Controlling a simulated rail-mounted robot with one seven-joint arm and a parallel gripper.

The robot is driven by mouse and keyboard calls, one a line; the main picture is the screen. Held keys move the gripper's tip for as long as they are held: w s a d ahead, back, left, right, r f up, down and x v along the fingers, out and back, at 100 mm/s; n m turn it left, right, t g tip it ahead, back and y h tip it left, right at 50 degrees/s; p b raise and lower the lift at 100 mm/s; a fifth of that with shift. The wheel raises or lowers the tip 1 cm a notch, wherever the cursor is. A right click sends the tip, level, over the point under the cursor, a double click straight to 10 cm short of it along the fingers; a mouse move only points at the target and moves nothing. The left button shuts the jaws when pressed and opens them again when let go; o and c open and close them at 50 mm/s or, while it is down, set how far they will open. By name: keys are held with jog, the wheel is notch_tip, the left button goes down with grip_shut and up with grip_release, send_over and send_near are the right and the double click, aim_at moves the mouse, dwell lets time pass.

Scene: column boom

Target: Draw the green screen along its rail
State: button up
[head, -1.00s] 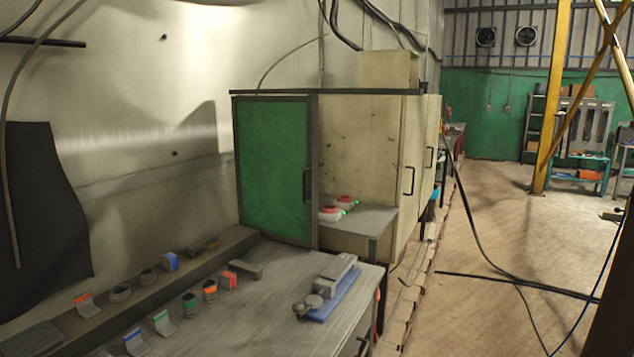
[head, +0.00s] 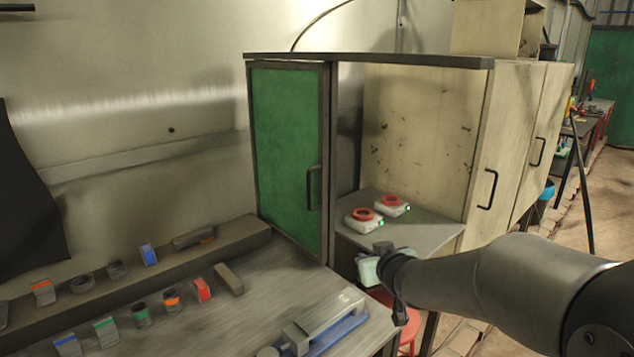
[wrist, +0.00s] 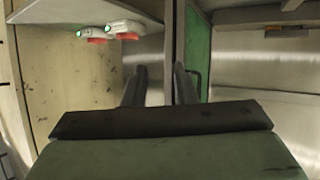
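The green screen (head: 286,150) is a dark-framed panel standing upright under a dark top rail (head: 420,61). It covers the left part of the opening; the right part is uncovered. Its dark handle (head: 314,187) is near its right edge. My gripper (head: 369,270) is in front of the bay, below and right of the handle and apart from it; its fingertips are hidden in the head view. In the wrist view my gripper (wrist: 160,72) has two dark fingers apart with nothing held between them. The screen (wrist: 198,45) shows edge-on beyond the right finger.
Two white-and-red devices (head: 363,220) sit on the shelf (head: 425,232) inside the bay. A workbench (head: 240,310) with several small blocks and rings and a blue-based fixture (head: 325,325) lies at left. A red stool (head: 408,330) stands below my gripper. Cabinet doors (head: 510,150) stand at right.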

aim_at(310, 188)
jog(key=w+a+r+n+t+y, duration=0.2)
jog(key=w+a+r+n+y, duration=0.1)
jog(key=w+a+r+y, duration=0.35)
jog(key=p+x, duration=0.1)
jog(key=x, duration=0.4)
jog(key=r+p+x, duration=0.1)
jog(key=p+x, duration=0.1)
jog(key=x, duration=0.3)
jog(key=r+p+x, duration=0.1)
jog(key=x, duration=0.4)
jog(key=shift+a+p, duration=0.2)
jog(key=shift+p, duration=0.1)
jog(key=shift+s+d, duration=0.1)
grip_shut()
